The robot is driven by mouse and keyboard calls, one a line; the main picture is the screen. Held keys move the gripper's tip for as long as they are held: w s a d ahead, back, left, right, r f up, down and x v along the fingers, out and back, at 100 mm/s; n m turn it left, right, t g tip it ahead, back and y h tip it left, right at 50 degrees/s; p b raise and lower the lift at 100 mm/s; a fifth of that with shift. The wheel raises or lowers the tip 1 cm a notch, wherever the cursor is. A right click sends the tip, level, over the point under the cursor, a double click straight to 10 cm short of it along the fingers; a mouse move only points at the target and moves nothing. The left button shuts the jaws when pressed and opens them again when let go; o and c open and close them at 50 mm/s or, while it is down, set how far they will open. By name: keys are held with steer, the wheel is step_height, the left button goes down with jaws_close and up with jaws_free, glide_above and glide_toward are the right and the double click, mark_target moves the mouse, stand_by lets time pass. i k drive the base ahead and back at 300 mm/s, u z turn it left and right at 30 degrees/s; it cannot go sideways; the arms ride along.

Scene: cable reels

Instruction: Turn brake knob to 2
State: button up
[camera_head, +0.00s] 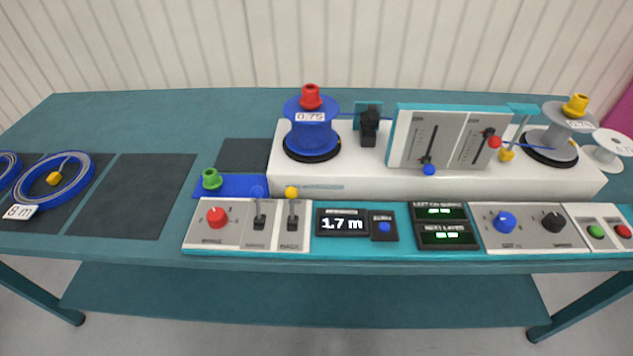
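A red knob (216,217) sits on the light grey panel at the left end of the control strip. A blue knob (504,222) and a black knob (553,222) sit on a grey panel towards the right end. The labels and scale marks around these knobs are too small to read for sure, so I cannot tell which is the brake knob or where each one points. My gripper is not in view.
Two levers (259,212) stand right of the red knob, beside a display (342,223) reading 1.7 m. Behind, a white housing (380,180) carries a blue reel (311,127), a slider panel (448,137) and a grey reel (556,135). Dark mats (135,195) lie left.

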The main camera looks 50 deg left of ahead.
mark_target(216, 218)
steer(key=u, duration=2.25)
